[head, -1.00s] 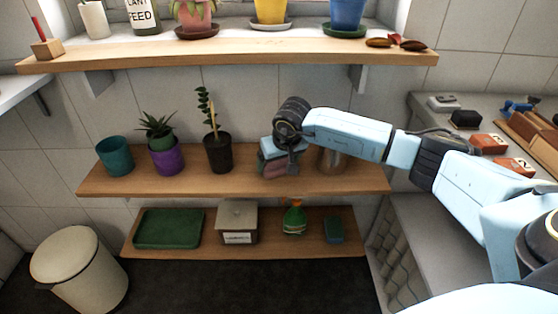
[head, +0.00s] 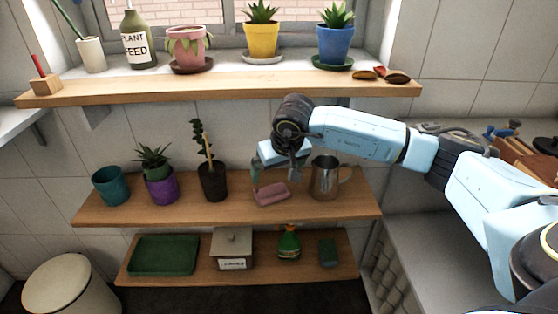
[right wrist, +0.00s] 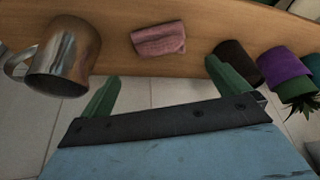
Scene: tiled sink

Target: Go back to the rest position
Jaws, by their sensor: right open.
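My right gripper (head: 274,172) is in front of the middle shelf, pointing down and towards the wall. In the right wrist view my right gripper (right wrist: 167,90) shows two green fingers spread wide with nothing between them. A folded pink cloth (head: 271,194) lies on the middle shelf just beyond and below the fingers; it also shows in the right wrist view (right wrist: 158,39), apart from them. A metal jug (head: 325,180) stands to the right of the cloth, near the right forearm. My left gripper is not in view.
The middle shelf (head: 225,214) also holds a dark pot (head: 212,181), a purple pot (head: 161,187) and a teal pot (head: 111,186). The upper shelf (head: 200,88) is above the gripper.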

